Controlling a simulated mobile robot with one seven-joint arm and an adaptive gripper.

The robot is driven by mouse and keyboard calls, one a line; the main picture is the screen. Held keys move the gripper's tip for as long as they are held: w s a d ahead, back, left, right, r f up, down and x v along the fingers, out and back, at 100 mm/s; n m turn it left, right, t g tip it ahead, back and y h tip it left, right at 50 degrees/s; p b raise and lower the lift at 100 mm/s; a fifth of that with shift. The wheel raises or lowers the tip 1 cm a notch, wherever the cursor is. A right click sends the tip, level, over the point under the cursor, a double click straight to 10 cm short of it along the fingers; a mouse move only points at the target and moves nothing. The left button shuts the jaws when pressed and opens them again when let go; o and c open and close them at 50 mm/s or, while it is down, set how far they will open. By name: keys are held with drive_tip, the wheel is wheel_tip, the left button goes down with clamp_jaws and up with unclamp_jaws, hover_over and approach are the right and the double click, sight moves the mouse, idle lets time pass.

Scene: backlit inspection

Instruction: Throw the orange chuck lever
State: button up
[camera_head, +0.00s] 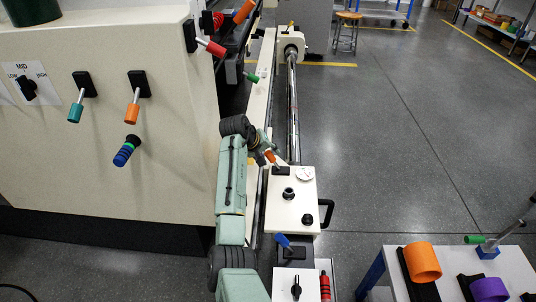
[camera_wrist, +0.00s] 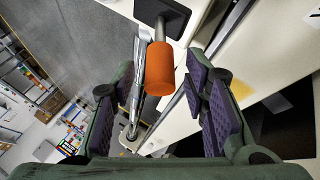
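An orange-handled lever (camera_wrist: 160,70) on a black base plate stands on the white carriage box; its orange end also shows in the head view (camera_head: 270,157). My gripper (camera_head: 263,146) is beside it. In the wrist view its two purple-padded fingers (camera_wrist: 163,82) are spread on either side of the orange handle, with gaps on both sides. Another orange lever (camera_head: 133,112) hangs down from a black plate on the cream headstock panel, away from my gripper. A third orange handle (camera_head: 244,11) is at the top. No label shows which is the chuck lever.
A teal lever (camera_head: 76,108) and a blue-green knob (camera_head: 124,153) are on the headstock panel (camera_head: 60,165). A long steel rod (camera_head: 293,110) runs behind the carriage box (camera_head: 302,218). A side table (camera_head: 386,262) holds rings. The floor at right is open.

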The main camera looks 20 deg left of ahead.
clamp_jaws()
idle(0.3)
idle(0.4)
